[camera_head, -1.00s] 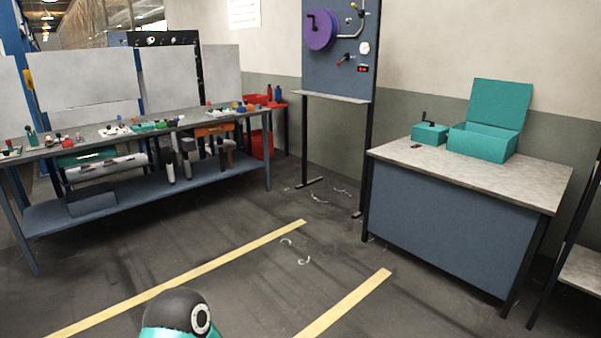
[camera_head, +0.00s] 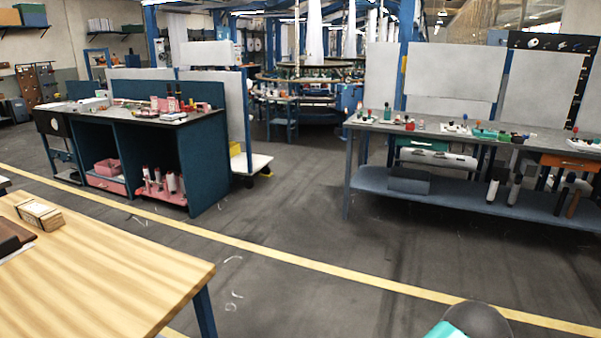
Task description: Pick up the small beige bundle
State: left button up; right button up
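A small beige bundle (camera_head: 39,214) lies on the light wooden table (camera_head: 120,275) at the lower left of the head view. It looks like a short block with a darker band around it. Neither of my grippers shows in the head view. Only a rounded teal and dark part of mine shows at the bottom right edge, well apart from the bundle.
A brown object (camera_head: 10,238) lies beside the bundle at the left edge. A dark teal workstation (camera_head: 200,165) stands behind the wooden table. A long grey workbench (camera_head: 440,190) stands at the right. The floor between them is open, with yellow lines.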

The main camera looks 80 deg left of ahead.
aim_at(43, 217)
jog(key=z, duration=0.5)
jog(key=i, duration=0.2)
jog(key=u, duration=3)
jog(key=i, duration=0.1)
jog(key=u, duration=0.1)
jog(key=i, duration=4.1)
jog(key=u, duration=2.3)
